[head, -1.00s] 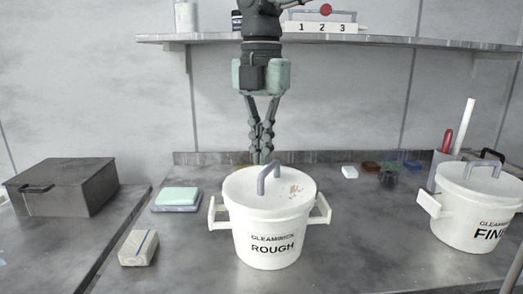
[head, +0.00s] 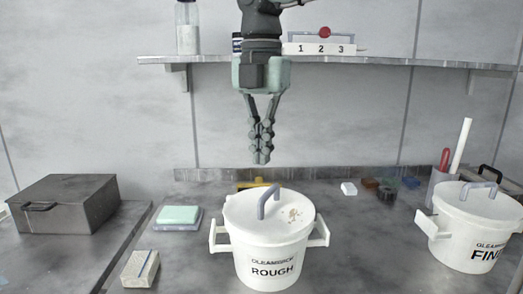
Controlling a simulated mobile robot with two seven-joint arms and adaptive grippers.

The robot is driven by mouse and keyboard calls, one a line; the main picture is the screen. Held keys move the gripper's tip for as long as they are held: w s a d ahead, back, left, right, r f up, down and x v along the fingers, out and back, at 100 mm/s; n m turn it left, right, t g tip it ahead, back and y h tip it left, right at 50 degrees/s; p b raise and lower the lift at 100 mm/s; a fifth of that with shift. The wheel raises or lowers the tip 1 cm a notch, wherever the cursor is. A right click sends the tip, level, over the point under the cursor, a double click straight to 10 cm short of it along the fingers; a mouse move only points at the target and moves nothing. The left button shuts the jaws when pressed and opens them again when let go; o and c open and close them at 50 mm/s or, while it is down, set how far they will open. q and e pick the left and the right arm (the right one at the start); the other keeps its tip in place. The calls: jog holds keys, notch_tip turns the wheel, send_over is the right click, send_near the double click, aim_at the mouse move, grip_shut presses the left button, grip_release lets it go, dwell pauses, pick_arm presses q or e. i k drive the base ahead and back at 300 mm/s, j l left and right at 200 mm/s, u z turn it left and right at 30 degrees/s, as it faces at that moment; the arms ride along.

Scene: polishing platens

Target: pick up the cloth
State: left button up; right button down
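A small beige block-like bundle with a blue stripe (head: 140,268) lies on the bench at the front left; it may be the folded cloth. Behind it a pale green folded-looking pad (head: 178,214) lies on a blue-grey base (head: 176,227). I cannot tell for sure which is the cloth. My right gripper (head: 261,160) points down above and behind the white ROUGH pot, right of both pieces and apart from them. Its fingertips are together with nothing between them. My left gripper is not in view.
The lidded ROUGH pot (head: 268,250) stands mid-bench, the FINE pot (head: 470,238) at right. A dark metal box (head: 68,206) is at left. A yellow object (head: 252,184) is partly hidden behind the ROUGH pot. A shelf (head: 390,61) runs above.

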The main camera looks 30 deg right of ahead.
aim_at(139, 271)
jog(key=k+j, duration=1.1)
jog(key=k, duration=0.2)
